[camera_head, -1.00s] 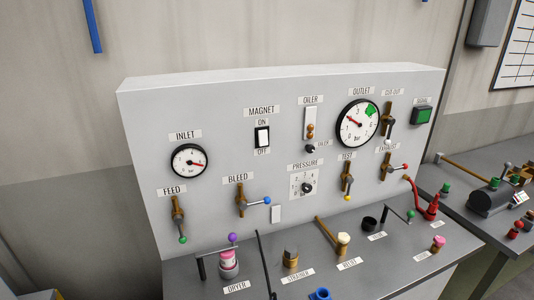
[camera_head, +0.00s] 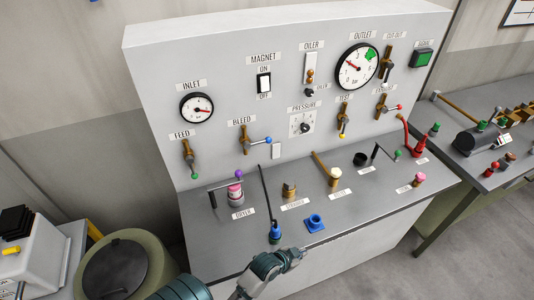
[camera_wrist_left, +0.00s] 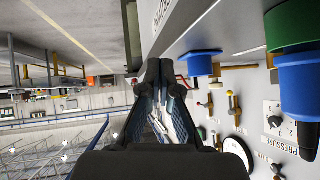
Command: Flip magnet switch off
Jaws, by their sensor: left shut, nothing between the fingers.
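The magnet switch (camera_head: 264,83) is a small black-and-white rocker on the upright grey panel (camera_head: 220,75), between the ON and OFF labels. I cannot tell surely which way it is tipped. My left gripper (camera_head: 298,254) is low at the front edge of the bench, well below the switch and apart from it. In the left wrist view its dark fingers (camera_wrist_left: 160,72) are shut together with nothing between them. The switch cannot be made out in the wrist view. My right gripper is out of view.
The bench top (camera_head: 290,225) below the panel carries a blue fitting (camera_head: 315,223), a thin black rod with a blue-green base (camera_head: 275,232), the dryer (camera_head: 236,194) and several valves. The bleed valve (camera_head: 250,142) sticks out below the switch. A round drum (camera_head: 115,268) stands at lower left.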

